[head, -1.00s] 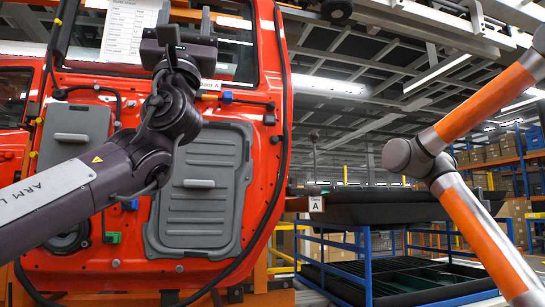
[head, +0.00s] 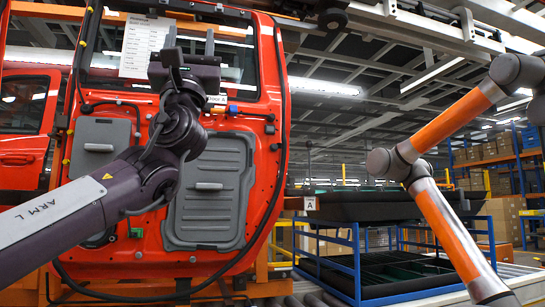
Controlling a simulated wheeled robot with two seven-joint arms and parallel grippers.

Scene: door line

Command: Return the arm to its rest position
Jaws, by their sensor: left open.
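My left arm reaches in from the left, and my left gripper (head: 190,48) is at its upper end with the jaws apart and nothing seen between them. It stands in front of the upper part of a red car door (head: 263,130), near the bottom of the window opening. The arm covers part of the door's inner side. The door carries a large grey panel (head: 208,215) and a smaller grey panel (head: 98,145). Whether the gripper touches the door I cannot tell. My right gripper is not in view.
A white printed sheet (head: 148,45) hangs at the window opening. Another red door (head: 22,125) is at far left. At right, an orange and silver robot arm (head: 450,230) stands before a blue rack (head: 356,265) with black trays. A card marked A (head: 310,203) is beside it.

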